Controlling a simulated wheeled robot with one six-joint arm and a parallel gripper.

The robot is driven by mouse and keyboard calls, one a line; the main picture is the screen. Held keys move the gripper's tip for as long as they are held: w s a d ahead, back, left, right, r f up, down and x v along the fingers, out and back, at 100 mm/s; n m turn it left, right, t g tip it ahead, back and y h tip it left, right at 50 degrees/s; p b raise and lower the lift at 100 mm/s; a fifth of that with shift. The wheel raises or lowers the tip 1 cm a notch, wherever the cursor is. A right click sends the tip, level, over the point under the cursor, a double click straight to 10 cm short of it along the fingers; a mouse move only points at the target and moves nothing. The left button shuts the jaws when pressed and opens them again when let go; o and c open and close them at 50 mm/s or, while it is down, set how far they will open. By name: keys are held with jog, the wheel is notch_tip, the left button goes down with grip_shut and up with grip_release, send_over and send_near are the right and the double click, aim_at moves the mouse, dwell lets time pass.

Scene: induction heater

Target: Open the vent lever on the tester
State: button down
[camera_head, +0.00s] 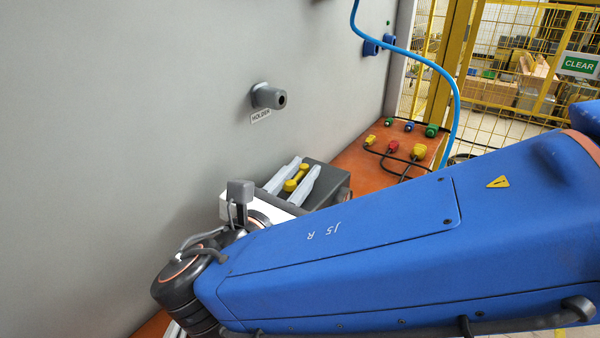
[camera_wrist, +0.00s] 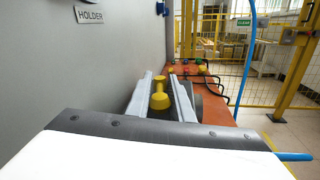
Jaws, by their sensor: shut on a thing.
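My gripper (camera_head: 307,165) has two pale grey fingers, and in the wrist view (camera_wrist: 160,76) they reach forward on either side of a yellow lever (camera_wrist: 160,100). The gripper is shut on this lever. In the head view the yellow lever (camera_head: 296,179) shows between the fingers, over a dark grey box (camera_head: 332,182) that looks like the tester. The white and dark gripper body hides the near part of the box. My blue arm covers much of the lower right of the head view.
A grey wall runs close along the left, with a protruding grey holder (camera_head: 268,97). Red, yellow, blue and green connectors with black cables lie on the orange bench (camera_head: 378,148) beyond the box. A blue hose (camera_head: 452,80) hangs at the right. Yellow mesh fencing stands behind.

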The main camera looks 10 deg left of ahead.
jog(key=n+y, duration=0.1)
jog(key=y, duration=0.1)
jog(key=n+y, duration=0.2)
jog(key=y, duration=0.1)
jog(key=d+n+y, duration=0.1)
jog(key=n+y, duration=0.1)
jog(key=y, duration=0.1)
jog(key=shift+w+n+g+y, duration=0.1)
jog(key=shift+n+g+y, duration=0.8)
jog(key=shift+n+y, duration=1)
jog(key=shift+y, duration=0.7)
jog(key=c, duration=1.6)
grip_release()
